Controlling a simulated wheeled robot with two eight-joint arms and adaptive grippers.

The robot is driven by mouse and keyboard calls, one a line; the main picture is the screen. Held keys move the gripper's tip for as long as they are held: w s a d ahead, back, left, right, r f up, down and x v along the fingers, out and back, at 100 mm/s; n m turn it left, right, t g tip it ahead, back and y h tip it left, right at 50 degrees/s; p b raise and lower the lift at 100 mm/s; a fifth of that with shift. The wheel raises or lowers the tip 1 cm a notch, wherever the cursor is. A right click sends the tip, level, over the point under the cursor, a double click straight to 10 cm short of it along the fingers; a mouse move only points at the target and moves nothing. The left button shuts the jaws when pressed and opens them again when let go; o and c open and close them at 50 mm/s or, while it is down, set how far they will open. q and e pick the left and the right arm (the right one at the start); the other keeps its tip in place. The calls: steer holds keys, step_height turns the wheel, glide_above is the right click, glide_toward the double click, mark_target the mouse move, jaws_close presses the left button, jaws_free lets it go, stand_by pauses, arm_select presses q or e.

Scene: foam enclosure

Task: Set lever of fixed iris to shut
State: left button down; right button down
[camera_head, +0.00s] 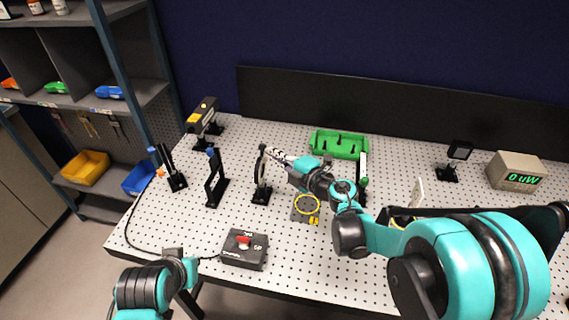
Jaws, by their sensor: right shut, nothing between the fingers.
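The iris that I take for the fixed one (260,176) is a thin, dark upright mount on a black base, seen nearly edge-on near the middle of the table. My right gripper (272,154) is shut and empty, its fingers pointing left at the upper part of this mount. I cannot tell whether the fingertips touch it. The lever is too small or hidden to make out. My left arm shows at the lower left, but its gripper fingers do not show.
A perforated table (285,240) carries other black mounts (215,180), a control box with a red button (243,249), a green tray (339,145), a yellow-ringed plate (306,208) and a power meter (517,171). My right arm covers much of the right side. Shelves with bins stand left.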

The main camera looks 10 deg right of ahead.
steer(key=shift+w+a, duration=0.25)
steer(key=shift+w, duration=0.05)
steer(key=shift+w, duration=0.1)
steer(key=shift+w+f+b, duration=0.15)
steer(key=shift+w+b, duration=0.2)
steer(key=shift+w, duration=0.25)
